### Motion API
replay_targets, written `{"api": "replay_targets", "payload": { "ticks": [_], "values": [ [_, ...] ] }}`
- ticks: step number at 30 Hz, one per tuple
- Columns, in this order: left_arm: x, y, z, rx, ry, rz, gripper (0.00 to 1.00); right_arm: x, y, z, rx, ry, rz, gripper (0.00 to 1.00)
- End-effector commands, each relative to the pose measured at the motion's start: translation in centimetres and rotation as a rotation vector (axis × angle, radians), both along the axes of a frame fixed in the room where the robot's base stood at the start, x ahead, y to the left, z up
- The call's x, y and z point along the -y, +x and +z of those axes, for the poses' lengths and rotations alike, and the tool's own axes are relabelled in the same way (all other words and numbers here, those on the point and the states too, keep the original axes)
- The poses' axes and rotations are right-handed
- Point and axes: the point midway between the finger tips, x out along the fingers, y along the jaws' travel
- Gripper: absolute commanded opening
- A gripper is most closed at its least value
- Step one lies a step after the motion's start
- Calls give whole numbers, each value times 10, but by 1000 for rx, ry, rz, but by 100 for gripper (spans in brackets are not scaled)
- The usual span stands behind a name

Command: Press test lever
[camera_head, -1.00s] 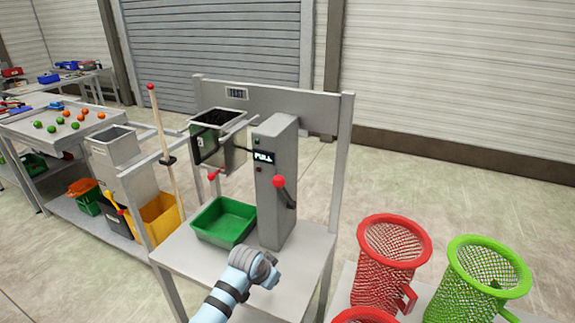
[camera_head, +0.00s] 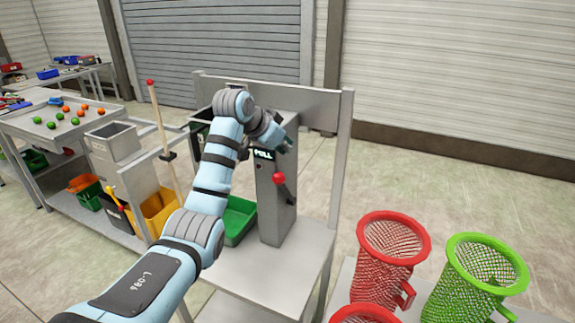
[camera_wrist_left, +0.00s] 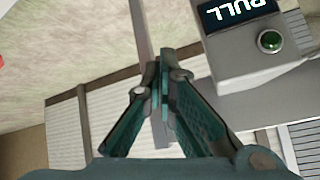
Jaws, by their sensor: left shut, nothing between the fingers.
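The test lever (camera_head: 279,179) has a red ball knob and a dark arm on the front of a grey column (camera_head: 275,215). A bit of red shows at that view's left edge. My right gripper is not in view.
A green tray (camera_head: 240,222) sits on the stand left of the column, partly behind my left arm. Red (camera_head: 392,250) and green (camera_head: 478,280) mesh baskets stand at right. A stick with a red tip (camera_head: 158,110) rises at left.

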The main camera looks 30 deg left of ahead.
Motion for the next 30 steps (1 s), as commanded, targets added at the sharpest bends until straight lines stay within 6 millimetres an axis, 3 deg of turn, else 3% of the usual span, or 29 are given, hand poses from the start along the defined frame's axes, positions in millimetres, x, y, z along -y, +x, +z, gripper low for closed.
{"api": "replay_targets", "payload": {
  "ticks": [14,22,30],
  "values": [
    [9,61,-58,-3,-1,0,0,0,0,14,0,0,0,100],
    [-5,34,-72,-1,2,2,0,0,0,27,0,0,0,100],
    [-6,28,-76,0,1,0,0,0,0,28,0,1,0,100]
  ]
}}
